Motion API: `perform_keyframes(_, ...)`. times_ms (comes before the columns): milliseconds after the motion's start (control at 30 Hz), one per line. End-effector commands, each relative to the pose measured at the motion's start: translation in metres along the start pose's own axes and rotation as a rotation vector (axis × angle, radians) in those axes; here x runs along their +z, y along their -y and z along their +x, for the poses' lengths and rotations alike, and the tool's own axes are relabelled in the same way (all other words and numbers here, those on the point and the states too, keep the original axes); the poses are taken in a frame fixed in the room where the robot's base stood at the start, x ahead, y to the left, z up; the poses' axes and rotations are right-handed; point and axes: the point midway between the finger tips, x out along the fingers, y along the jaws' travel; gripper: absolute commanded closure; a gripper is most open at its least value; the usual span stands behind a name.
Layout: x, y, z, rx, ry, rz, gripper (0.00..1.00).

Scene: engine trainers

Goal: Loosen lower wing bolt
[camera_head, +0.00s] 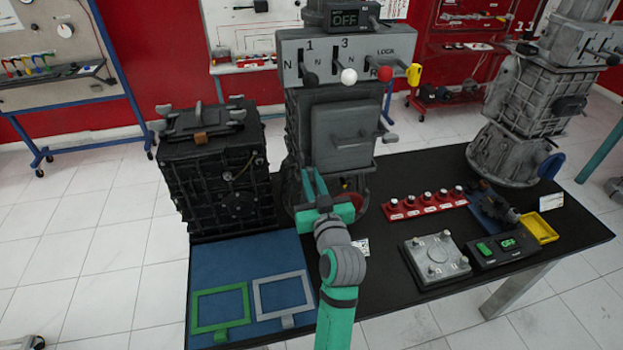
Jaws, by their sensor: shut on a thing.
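My green gripper (314,184) is at the lower front of the middle grey engine trainer (298,130), just below the square grey cover plate (342,128). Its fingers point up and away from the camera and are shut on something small. The lower wing bolt itself is hidden by the fingers, so its angle cannot be seen; the grip's place fits it.
A black engine block (218,170) stands close on the left. Green (220,290) and grey (283,278) frames lie on a blue mat (240,253). A red button strip (425,204), grey plate (435,258), yellow tray (540,228) and another grey trainer (525,100) stand right.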

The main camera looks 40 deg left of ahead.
Motion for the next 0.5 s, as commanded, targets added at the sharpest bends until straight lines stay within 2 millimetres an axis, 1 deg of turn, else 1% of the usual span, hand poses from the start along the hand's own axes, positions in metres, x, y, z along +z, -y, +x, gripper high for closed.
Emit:
perform_keyframes(33,0.0030,0.0003,0.0000,-0.001,0.007,0.000,1.00)
perform_keyframes(167,0.0030,0.0002,0.0000,-0.001,0.007,0.001,1.00)
perform_keyframes(200,0.0031,0.0002,0.0000,-0.001,0.007,0.001,0.85)
perform_keyframes(267,0.0029,0.0002,0.0000,0.000,0.006,0.001,0.71)
perform_keyframes(300,0.0026,0.0002,0.0000,0.000,0.006,0.001,0.69)
perform_keyframes(500,0.0013,0.0000,0.0000,0.000,0.003,0.001,0.69)
